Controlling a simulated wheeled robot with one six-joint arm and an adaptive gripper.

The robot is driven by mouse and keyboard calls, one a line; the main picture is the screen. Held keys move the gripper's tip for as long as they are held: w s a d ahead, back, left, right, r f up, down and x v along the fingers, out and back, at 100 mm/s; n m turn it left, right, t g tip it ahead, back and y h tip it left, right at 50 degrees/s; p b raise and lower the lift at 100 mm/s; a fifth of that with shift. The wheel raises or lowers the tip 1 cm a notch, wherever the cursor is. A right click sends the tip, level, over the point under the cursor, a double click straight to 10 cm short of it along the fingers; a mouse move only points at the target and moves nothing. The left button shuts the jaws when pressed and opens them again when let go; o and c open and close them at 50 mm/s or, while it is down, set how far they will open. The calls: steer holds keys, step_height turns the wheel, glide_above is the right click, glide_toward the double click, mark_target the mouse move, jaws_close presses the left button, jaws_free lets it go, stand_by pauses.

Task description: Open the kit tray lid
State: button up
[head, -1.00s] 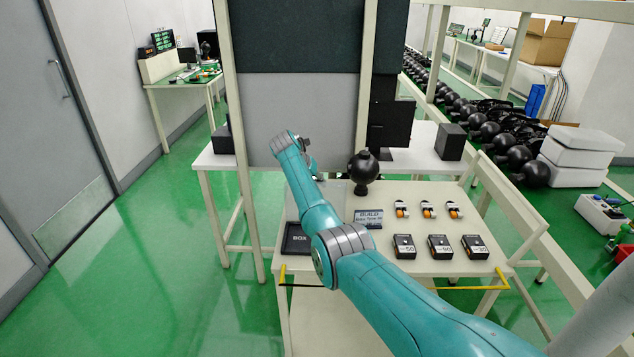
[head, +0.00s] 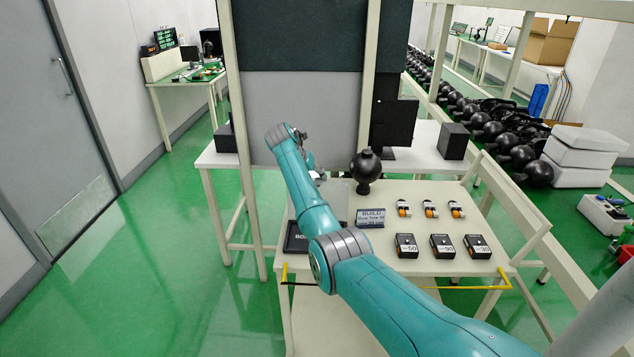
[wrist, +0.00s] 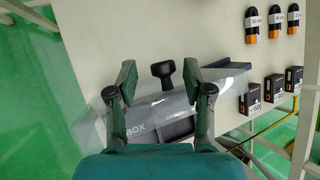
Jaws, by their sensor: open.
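The kit tray (head: 297,243) is a dark tray marked BOX at the front left of the table, partly hidden behind my arm. In the wrist view a clear, greyish sheet that looks like the tray lid (wrist: 157,113) lies below and between my fingers. A dark knob-like piece (wrist: 162,71) shows between the fingertips, with a gap on both sides; I cannot tell whether it belongs to the lid. My gripper (wrist: 163,80) is open and empty, pointing down over the table. In the head view my gripper (head: 316,175) is small and partly hidden by my wrist.
A black ball-shaped device (head: 366,171) stands behind the BUILD sign (head: 370,218). Several small black boxes (head: 442,246) and orange-tipped parts (head: 429,209) stand on the right of the table. A pale upright post (head: 244,150) and grey panel (head: 310,125) rise behind my arm.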

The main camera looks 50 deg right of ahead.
steer(key=v, duration=0.8)
steer(key=shift+a+r, duration=0.25)
steer(key=shift+a, duration=0.05)
